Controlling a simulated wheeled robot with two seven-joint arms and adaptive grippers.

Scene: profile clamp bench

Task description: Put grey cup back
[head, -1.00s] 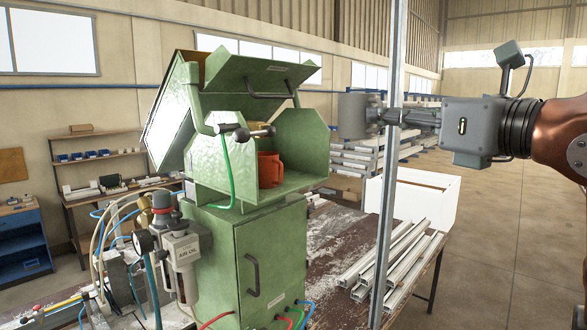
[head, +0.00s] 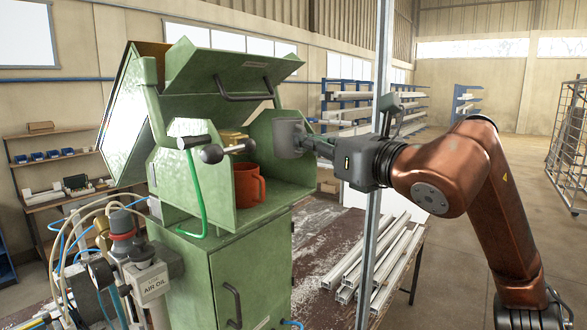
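The grey cup (head: 288,138) is at the opening of the green clamp machine (head: 160,180). It overlaps the machine's right side panel in the head view; I cannot tell whether it touches that panel. My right gripper (head: 304,142) is shut on the cup from the right and holds it in the air. An orange cup (head: 248,186) stands on the machine's shelf, below and left of the grey cup. My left gripper is not in view.
A raised green lid (head: 225,75) with a dark handle hangs over the opening. Black-knobbed levers (head: 211,153) stick out at the front left. A vertical metal post (head: 382,60) stands behind my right gripper. Pale profiles (head: 365,265) lie on the bench at right.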

